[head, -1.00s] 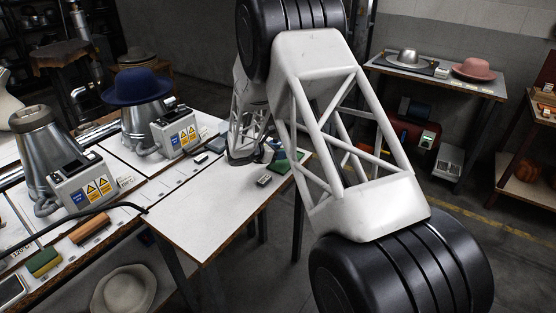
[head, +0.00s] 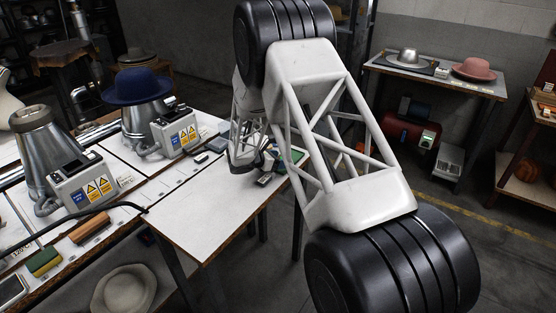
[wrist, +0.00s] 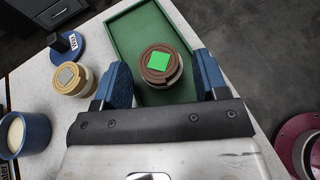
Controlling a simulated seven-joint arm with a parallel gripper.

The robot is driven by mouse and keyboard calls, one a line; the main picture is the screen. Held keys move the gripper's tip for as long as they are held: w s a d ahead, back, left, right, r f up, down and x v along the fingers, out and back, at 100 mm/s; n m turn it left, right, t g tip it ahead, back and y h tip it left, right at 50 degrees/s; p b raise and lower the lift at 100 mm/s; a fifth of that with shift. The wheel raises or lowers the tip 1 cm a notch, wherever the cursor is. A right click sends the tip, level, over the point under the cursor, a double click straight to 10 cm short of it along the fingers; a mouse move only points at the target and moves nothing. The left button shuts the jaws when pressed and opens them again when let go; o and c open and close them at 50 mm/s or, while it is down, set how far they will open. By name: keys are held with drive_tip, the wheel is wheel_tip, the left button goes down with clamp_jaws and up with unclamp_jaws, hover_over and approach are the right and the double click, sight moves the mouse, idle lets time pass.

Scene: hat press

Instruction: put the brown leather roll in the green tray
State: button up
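The brown leather roll (wrist: 161,64), a round piece with a bright green square on top, shows in the wrist view over the floor of the green tray (wrist: 121,40). It looks upright and seems to rest in the tray. My gripper (wrist: 163,78) is open, its two blue fingertips apart on either side of the roll's near part, with visible gaps. In the head view my gripper (head: 250,160) is at the far right end of the white table, beside the green tray (head: 297,155). The roll cannot be made out there.
In the wrist view, a tan roll (wrist: 72,78) with a grey square stands left of the tray. A blue cup (wrist: 28,133) and a blue disc (wrist: 66,46) with a dark block are nearby. The white table (head: 195,215) has clear room toward its front.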

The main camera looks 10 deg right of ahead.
idle(0.3)
drive_tip(key=shift+r, duration=0.2)
drive_tip(key=v, duration=1.2)
idle(0.6)
drive_tip(key=shift+s+d+r, duration=0.25)
drive_tip(key=shift+r, duration=0.15)
drive_tip(key=s+d+r+m+g+y, duration=0.15)
drive_tip(key=s+d+r+m, duration=0.25)
drive_tip(key=s+r, duration=0.4)
drive_tip(key=s+d+r+m+g+y, duration=0.1)
drive_tip(key=s+d+r+m+y, duration=0.25)
drive_tip(key=s, duration=0.55)
drive_tip(key=s+d+r+m+g+y, duration=0.1)
drive_tip(key=s+d+r+m+g, duration=0.1)
drive_tip(key=s+d+r+m, duration=0.45)
drive_tip(key=s+a+r+m+y, duration=0.1)
drive_tip(key=s+r+m+y, duration=0.1)
drive_tip(key=s, duration=0.7)
drive_tip(key=s+a+r+m+t+y, duration=0.1)
drive_tip(key=s+r+m+y, duration=0.1)
drive_tip(key=s, duration=0.8)
drive_tip(key=s+a+r+m+t+y, duration=0.1)
drive_tip(key=s+m, duration=0.3)
drive_tip(key=s, duration=0.6)
drive_tip(key=shift+s+a+r+m+y, duration=0.3)
drive_tip(key=shift+a+r+y, duration=0.2)
drive_tip(key=shift+y, duration=0.3)
